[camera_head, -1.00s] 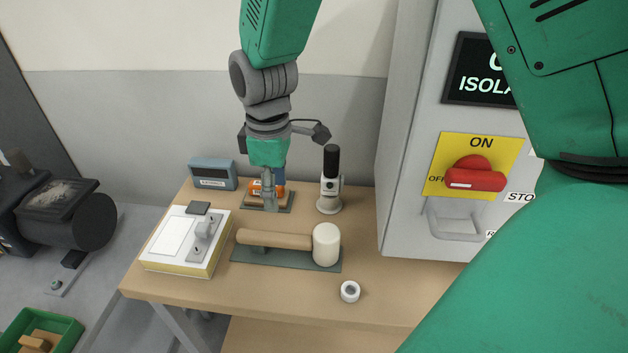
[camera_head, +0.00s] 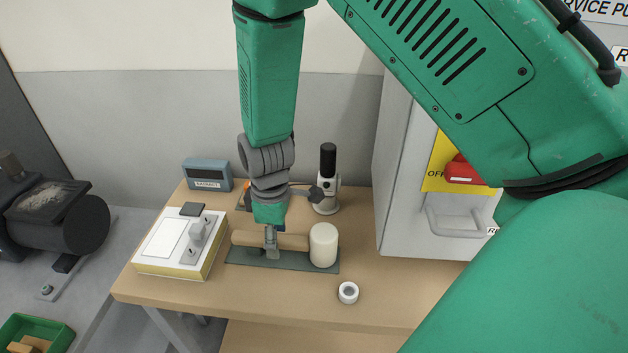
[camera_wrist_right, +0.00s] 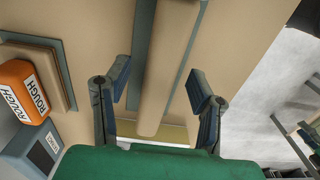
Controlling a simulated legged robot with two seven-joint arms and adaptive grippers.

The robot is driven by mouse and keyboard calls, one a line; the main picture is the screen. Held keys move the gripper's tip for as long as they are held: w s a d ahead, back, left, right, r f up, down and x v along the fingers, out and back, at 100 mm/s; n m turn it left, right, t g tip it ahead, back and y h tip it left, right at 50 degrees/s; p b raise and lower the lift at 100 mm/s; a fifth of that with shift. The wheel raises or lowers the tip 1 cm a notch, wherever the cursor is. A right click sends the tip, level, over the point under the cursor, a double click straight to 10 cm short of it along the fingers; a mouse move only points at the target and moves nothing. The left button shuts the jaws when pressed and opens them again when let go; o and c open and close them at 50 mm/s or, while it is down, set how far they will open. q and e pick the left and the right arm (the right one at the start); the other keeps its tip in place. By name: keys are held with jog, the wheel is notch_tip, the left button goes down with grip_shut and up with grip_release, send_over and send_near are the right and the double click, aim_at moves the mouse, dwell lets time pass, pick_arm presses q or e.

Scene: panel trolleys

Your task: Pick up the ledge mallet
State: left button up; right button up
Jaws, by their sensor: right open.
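The mallet lies on its side on a dark grey-green mat (camera_head: 300,266) on the wooden bench. Its tan wooden handle (camera_head: 296,242) points left and its white head (camera_head: 323,245) is at the right. My right gripper (camera_head: 271,245) is over the middle of the handle, with a finger in front of it. In the right wrist view my open right gripper (camera_wrist_right: 161,80) has one finger on each side of the handle (camera_wrist_right: 168,65), with gaps between. The mallet's head is outside the wrist view. My left gripper is not in view.
A white box with a lever (camera_head: 165,240) stands left of the mallet. A blue-grey meter (camera_head: 207,174), an orange block (camera_wrist_right: 22,88) and a black-and-white tool (camera_head: 327,180) stand behind. A white roll (camera_head: 348,292) lies in front. A grey cabinet (camera_head: 405,200) stands right.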

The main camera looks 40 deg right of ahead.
notch_tip(320, 180, down, 2)
jog(key=shift+w, duration=0.1)
jog(key=shift+r, duration=0.1)
jog(key=shift+c, duration=0.8)
grip_shut()
notch_tip(320, 180, up, 10)
jog(key=shift+r+p, duration=0.1)
jog(key=shift+p, duration=0.3)
